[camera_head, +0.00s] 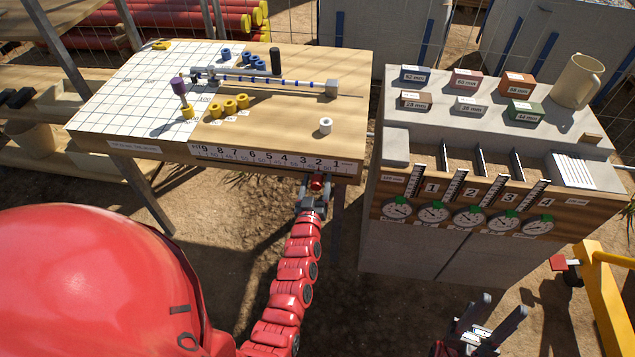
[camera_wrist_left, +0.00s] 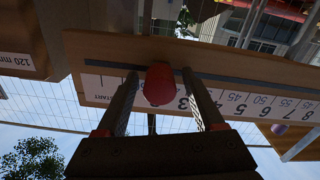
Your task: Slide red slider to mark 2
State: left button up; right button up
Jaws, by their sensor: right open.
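The red slider (camera_head: 317,182) sits at the front edge of the wooden table, below the number strip (camera_head: 262,160), roughly under the 2. In the left wrist view the slider (camera_wrist_left: 158,86) stands in a dark slot and hides part of the strip; the 3 shows just to its right. My left gripper (camera_head: 316,187) has one finger on each side of the slider. In the left wrist view its fingers (camera_wrist_left: 160,80) look apart, with a narrow gap beside the slider. My right gripper (camera_head: 490,318) is open and empty, low at the right.
The table (camera_head: 350,60) carries several yellow and blue rings, a rod fixture and a white cylinder (camera_head: 325,125). A grey bench (camera_head: 395,100) with labelled blocks, dials and a beige mug (camera_head: 577,80) stands to the right. A yellow frame (camera_head: 597,290) stands at the lower right.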

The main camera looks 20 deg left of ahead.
pick_arm(q)
jog(key=shift+s, duration=0.15)
jog(key=shift+s+d+f, duration=0.1)
jog(key=shift+s+d, duration=0.05)
jog(key=shift+s, duration=0.15)
jog(key=b+v, duration=0.2)
jog(key=v, duration=1.4)
jog(key=shift+s, duration=0.25)
